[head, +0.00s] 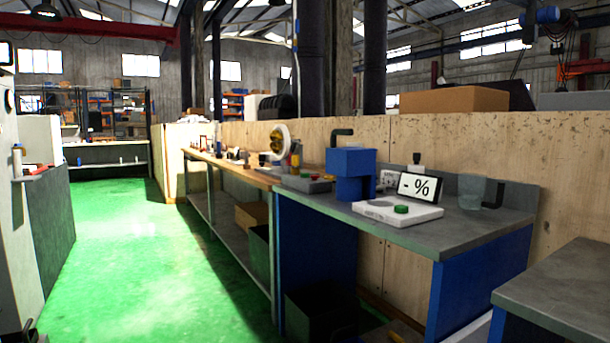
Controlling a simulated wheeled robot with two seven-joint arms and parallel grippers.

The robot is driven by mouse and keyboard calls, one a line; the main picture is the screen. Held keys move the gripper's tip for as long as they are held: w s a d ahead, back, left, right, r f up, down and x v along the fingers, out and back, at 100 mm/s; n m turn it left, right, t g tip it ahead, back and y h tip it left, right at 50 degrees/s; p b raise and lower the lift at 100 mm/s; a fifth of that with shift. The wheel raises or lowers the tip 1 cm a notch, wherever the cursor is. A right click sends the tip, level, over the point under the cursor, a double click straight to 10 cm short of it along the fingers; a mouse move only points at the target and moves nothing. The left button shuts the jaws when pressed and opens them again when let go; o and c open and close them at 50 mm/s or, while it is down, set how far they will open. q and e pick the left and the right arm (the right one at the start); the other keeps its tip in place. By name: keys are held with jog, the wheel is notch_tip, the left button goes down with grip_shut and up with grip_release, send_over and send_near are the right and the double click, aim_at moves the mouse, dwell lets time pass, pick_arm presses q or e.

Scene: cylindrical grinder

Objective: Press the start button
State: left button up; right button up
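A green round button (401,209) sits on top of a flat white box (372,213) at the front of the grey-topped bench. A small display reading "- %" (418,187) stands just behind it. Farther left, a grey control box (306,183) lies on the bench and carries small coloured parts too small to make out. I cannot tell from labels which button is the start button. Neither of my grippers can be made out in the head view.
A blue block-shaped device (351,161) stands left of the display, and a clear beaker (471,193) stands to the right. The grey-topped bench (400,234) has bare room in front. Another grey table (565,285) is at the lower right. The green floor (130,260) is open on the left.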

grip_shut()
dwell(1.4)
